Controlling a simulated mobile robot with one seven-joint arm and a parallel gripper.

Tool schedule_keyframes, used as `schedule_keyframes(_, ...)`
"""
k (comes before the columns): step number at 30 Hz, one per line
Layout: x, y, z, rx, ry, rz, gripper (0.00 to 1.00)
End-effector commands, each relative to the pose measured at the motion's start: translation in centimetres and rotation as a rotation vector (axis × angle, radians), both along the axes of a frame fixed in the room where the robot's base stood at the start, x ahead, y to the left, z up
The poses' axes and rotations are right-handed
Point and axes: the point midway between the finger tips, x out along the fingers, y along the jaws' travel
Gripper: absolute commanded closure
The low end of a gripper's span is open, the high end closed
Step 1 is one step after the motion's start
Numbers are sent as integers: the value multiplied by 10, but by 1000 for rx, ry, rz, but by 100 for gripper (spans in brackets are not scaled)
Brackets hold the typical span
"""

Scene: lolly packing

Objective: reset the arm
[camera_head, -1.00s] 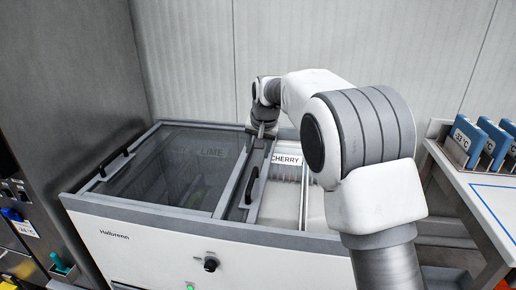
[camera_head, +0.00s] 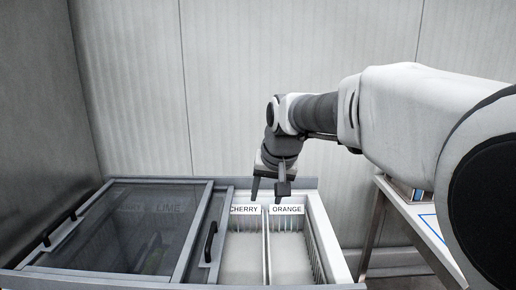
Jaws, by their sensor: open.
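My gripper (camera_head: 268,192) hangs at the end of my arm, pointing down above the back of the open part of the freezer (camera_head: 342,275). Its two dark fingers are spread, with nothing seen between them. The fingertips show close to the tops of the CHERRY label (camera_head: 244,210) and the ORANGE label (camera_head: 287,210); I cannot tell whether they touch anything. My arm reaches in from the right and covers much of that side.
A sliding glass lid (camera_head: 130,225) with dark handles covers the left of the freezer, where a LIME label shows dimly through it. The open compartments have wire dividers. A white table (camera_head: 410,215) stands at the right. A panelled wall (camera_head: 250,60) is close behind.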

Motion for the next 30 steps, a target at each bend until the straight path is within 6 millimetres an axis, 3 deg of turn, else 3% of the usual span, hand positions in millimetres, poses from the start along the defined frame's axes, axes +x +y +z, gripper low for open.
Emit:
schedule_keyframes(3,-40,-29,16,-14,-13,-4,45)
schedule_keyframes(8,-94,-60,23,-39,-27,-3,45)
schedule_keyframes(18,-206,-107,5,-111,-51,-1,45)
schedule_keyframes(24,-246,-119,-14,-147,-58,0,45)
schedule_keyframes(30,-258,-123,-22,-158,-57,1,45)
